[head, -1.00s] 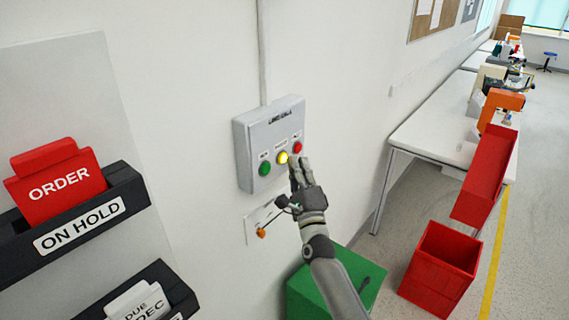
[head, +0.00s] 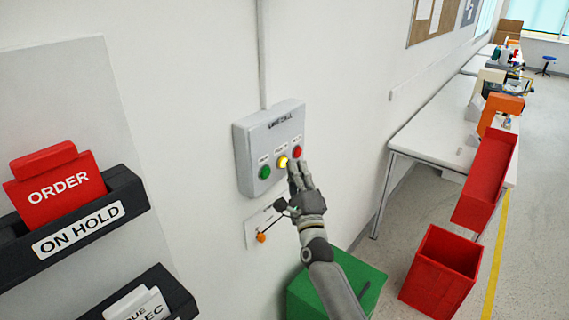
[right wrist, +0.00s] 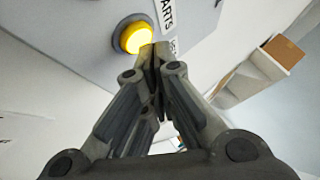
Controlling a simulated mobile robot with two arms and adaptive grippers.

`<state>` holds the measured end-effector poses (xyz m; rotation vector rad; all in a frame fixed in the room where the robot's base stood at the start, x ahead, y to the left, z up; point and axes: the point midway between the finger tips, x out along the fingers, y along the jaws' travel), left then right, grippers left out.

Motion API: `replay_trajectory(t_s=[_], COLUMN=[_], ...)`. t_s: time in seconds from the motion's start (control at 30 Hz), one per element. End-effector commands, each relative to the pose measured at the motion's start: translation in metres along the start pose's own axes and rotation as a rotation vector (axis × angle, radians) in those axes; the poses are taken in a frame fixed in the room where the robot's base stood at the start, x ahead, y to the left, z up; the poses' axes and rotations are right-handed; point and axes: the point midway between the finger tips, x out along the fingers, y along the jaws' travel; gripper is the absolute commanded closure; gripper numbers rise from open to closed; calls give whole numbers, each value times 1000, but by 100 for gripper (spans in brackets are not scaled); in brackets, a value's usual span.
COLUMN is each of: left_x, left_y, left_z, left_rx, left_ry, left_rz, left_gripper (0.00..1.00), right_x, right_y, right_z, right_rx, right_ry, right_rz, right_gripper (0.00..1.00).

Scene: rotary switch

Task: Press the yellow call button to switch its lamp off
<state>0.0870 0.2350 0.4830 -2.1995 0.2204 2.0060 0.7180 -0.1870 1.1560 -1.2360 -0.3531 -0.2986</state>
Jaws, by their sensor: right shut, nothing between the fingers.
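The yellow call button (head: 283,161) sits in the middle of a grey wall box (head: 245,155), between a green button (head: 264,172) and a red button (head: 297,152). It glows bright yellow, and it shows lit in the right wrist view (right wrist: 135,37). My right gripper (head: 295,168) is shut and empty, just below and right of the yellow button. In the right wrist view its fingertips (right wrist: 155,48) overlap the lower right rim of the button. I cannot tell whether they touch it. My left gripper is not in view.
An orange-tipped switch (head: 261,237) is on the wall below the box. Black holders (head: 130,190) with cards are on the left wall. A green bin (head: 360,275), red bins (head: 440,270) and a white bench (head: 430,125) stand to the right.

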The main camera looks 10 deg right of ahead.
Motion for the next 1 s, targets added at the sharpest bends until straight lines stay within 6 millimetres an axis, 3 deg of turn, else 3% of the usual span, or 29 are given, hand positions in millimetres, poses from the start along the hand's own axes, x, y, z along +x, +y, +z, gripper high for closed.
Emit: replay_trajectory(t_s=[1.0], left_x=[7], left_y=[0], left_z=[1], left_rx=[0], left_ry=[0], left_rz=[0], left_gripper=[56], right_x=[6], right_y=[4], right_z=[5], right_rx=[-1], right_ry=[0], right_rz=[1], right_gripper=[100])
